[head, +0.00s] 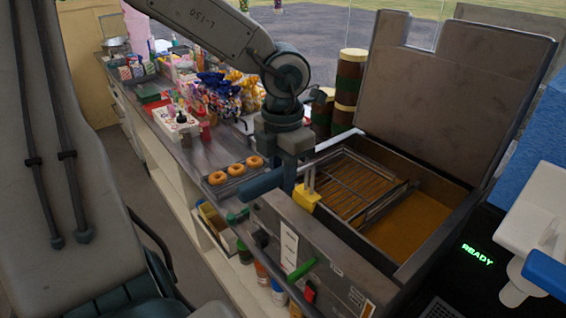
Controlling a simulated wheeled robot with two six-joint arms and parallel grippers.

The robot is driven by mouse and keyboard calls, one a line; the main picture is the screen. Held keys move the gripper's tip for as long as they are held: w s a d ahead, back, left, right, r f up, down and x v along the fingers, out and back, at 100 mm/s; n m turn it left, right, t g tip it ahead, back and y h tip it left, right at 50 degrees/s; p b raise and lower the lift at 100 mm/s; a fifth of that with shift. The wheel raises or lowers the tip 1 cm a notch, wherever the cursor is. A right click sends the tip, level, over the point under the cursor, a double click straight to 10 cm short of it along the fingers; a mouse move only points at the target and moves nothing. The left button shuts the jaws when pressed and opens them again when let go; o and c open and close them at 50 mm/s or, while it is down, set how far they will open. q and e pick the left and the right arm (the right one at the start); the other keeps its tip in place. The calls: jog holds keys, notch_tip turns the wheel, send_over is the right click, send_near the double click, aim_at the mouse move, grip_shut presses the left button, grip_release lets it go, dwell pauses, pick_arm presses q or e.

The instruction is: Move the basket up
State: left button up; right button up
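The wire basket (350,180) sits in the open fryer (440,185), over brown-gold oil. A yellow piece (306,197) with thin pale bars above it is at the fryer's front left edge, by the basket's near end. My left gripper (298,178) hangs down from its arm beside this yellow piece, at the fryer's left rim. Its fingers are largely hidden by its own body, so I cannot tell whether they are open or shut, or whether they touch the yellow piece. My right gripper does not show.
The fryer's raised metal lid (455,95) stands behind the basket. A tray of three doughnuts (236,169) lies on the counter to the left. Wrapped sweets (220,92) and tall brown canisters (348,80) are farther back. A display reading READY (478,254) is at right.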

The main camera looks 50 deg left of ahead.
pick_arm(q)
jog(key=o, duration=0.5)
jog(key=shift+r, duration=0.1)
notch_tip(320, 180, up, 9)
jog(key=shift+f, duration=0.2)
jog(key=shift+s+d+r+p, duration=0.1)
jog(key=shift+s+r+p, duration=0.05)
jog(key=shift+r+p, duration=0.75)
jog(key=shift+p, duration=0.15)
jog(key=shift+r, duration=0.15)
